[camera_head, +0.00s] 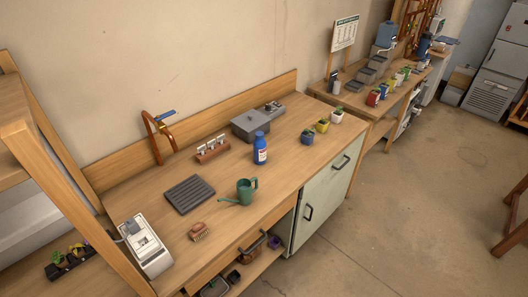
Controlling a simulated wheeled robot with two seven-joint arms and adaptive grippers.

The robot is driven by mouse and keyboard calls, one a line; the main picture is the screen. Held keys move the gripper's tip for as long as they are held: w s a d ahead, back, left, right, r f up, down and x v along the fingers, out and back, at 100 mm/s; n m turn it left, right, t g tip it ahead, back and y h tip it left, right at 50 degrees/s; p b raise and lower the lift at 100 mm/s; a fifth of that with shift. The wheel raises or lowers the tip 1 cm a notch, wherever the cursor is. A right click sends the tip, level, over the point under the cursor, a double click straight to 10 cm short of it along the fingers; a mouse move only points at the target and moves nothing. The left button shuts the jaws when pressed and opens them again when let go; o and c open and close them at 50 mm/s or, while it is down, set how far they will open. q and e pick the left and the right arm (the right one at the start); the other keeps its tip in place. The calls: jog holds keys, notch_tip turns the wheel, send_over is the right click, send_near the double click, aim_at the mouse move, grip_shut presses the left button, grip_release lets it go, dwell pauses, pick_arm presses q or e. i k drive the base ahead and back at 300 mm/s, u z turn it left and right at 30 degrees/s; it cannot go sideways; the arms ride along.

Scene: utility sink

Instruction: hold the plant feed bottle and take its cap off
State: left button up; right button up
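A blue bottle (260,149) with a white and red label stands upright on the wooden counter, right of the middle of the worktop. It looks like the plant feed bottle, and its blue cap (259,134) sits on top. Nothing touches the bottle. Neither of my grippers shows in the head view.
A green watering can (241,192) stands in front of the bottle, and a grey box (250,123) is behind it. A dark ribbed mat (189,194), a brush (199,232) and a copper tap (158,132) are to the left.

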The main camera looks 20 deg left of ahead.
aim_at(260, 147)
jog(key=z, duration=0.95)
jog(key=i, duration=3.15)
jog(key=u, duration=3.5)
